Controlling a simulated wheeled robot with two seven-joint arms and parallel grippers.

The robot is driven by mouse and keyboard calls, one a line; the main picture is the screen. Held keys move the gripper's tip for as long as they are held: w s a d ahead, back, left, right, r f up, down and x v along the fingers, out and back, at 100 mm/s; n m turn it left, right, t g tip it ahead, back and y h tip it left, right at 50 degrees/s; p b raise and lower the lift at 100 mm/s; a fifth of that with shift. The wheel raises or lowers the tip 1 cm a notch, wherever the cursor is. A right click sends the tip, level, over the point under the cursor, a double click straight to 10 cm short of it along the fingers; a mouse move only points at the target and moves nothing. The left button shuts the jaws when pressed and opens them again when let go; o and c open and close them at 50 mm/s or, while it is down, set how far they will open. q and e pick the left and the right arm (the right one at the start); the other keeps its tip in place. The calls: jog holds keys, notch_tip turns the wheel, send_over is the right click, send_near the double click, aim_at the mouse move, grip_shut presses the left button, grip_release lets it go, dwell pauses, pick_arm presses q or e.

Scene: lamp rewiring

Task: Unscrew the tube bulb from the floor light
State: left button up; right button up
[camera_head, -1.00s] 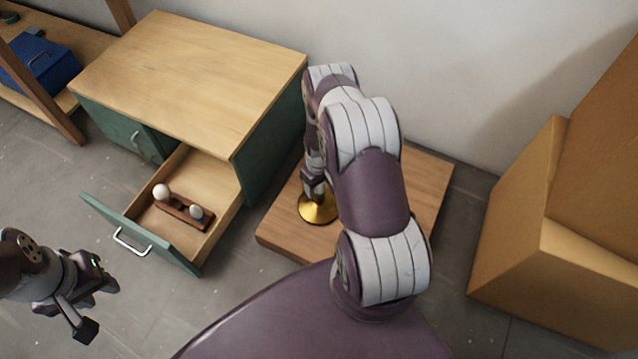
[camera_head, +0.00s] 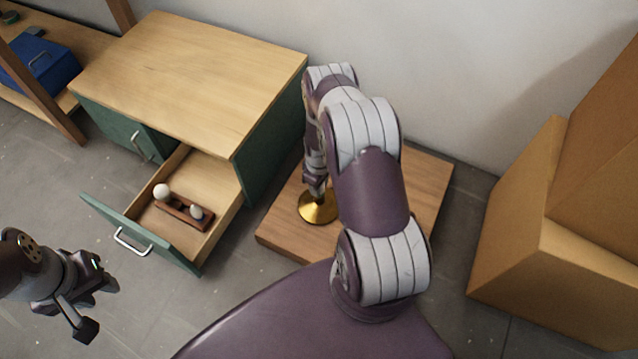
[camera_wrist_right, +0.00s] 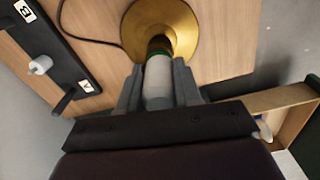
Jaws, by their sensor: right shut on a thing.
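The floor light has a round gold base (camera_head: 318,208) on a wooden board (camera_head: 420,190); the base also shows in the right wrist view (camera_wrist_right: 185,25). A pale tube bulb (camera_wrist_right: 158,80) rises from a dark socket with a green ring at the base's centre. My right gripper (camera_wrist_right: 158,88) is shut on the tube bulb, with one grey finger on each side. In the head view my right gripper (camera_head: 315,183) is just above the gold base, and the arm partly hides the light. My left gripper (camera_head: 99,307) is open and empty above the floor at left.
A green cabinet (camera_head: 190,75) has an open drawer (camera_head: 172,240) holding a wooden rack (camera_head: 183,214) with two round bulbs. Cardboard boxes (camera_head: 540,260) stand at right. In the wrist view, a black strip (camera_wrist_right: 50,40) with letter labels lies beside a dark cable (camera_wrist_right: 90,40).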

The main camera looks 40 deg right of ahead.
jog(key=shift+r+p, duration=2.1)
jog(key=shift+r, duration=0.5)
jog(key=shift+f, duration=0.1)
